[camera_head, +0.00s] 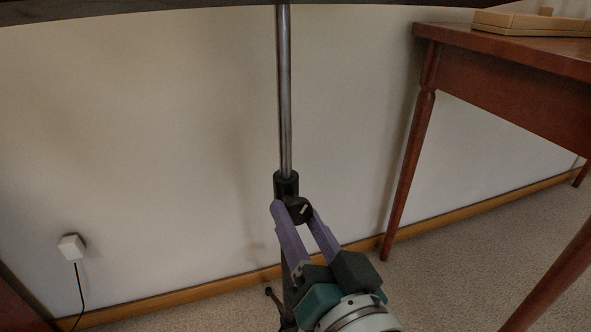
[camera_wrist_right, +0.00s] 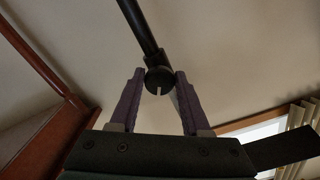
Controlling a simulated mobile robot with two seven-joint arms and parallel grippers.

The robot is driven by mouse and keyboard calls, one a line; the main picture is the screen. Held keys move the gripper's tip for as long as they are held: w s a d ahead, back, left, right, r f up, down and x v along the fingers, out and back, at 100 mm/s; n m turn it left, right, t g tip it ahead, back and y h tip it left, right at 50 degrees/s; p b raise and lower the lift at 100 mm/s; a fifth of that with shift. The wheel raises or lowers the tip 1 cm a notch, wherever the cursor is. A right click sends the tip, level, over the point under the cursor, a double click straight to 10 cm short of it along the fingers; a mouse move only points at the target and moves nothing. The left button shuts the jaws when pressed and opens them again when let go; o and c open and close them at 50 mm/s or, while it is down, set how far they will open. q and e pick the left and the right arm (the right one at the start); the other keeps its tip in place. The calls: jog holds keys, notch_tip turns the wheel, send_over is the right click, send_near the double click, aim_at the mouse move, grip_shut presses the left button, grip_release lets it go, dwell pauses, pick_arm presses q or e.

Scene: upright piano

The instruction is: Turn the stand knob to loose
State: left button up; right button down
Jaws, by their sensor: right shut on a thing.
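The stand (camera_head: 285,110) is a thin upright metal pole with a black collar (camera_head: 286,185) at its lower joint. The stand knob (camera_head: 300,210) is a small black round knob with a light mark, on the side of the collar. My right gripper (camera_head: 291,209) has its two purple fingers on either side of the knob and is shut on it. In the right wrist view the knob (camera_wrist_right: 158,80) sits between the fingertips, its white mark pointing down in the picture. My left gripper is out of view.
A red-brown wooden table (camera_head: 500,75) stands to the right, with a light wooden box (camera_head: 530,22) on top. A white plug (camera_head: 71,247) with a black cable is on the wall at left. The wall behind the stand is bare. A stand leg (camera_head: 273,297) shows near the carpet.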

jog(key=shift+c, duration=2)
grip_release()
jog(key=shift+s, duration=0.1)
jog(key=shift+s+d+p, duration=0.2)
jog(key=shift+s+p, duration=0.15)
jog(key=p+v, duration=0.3)
jog(key=v, duration=0.6)
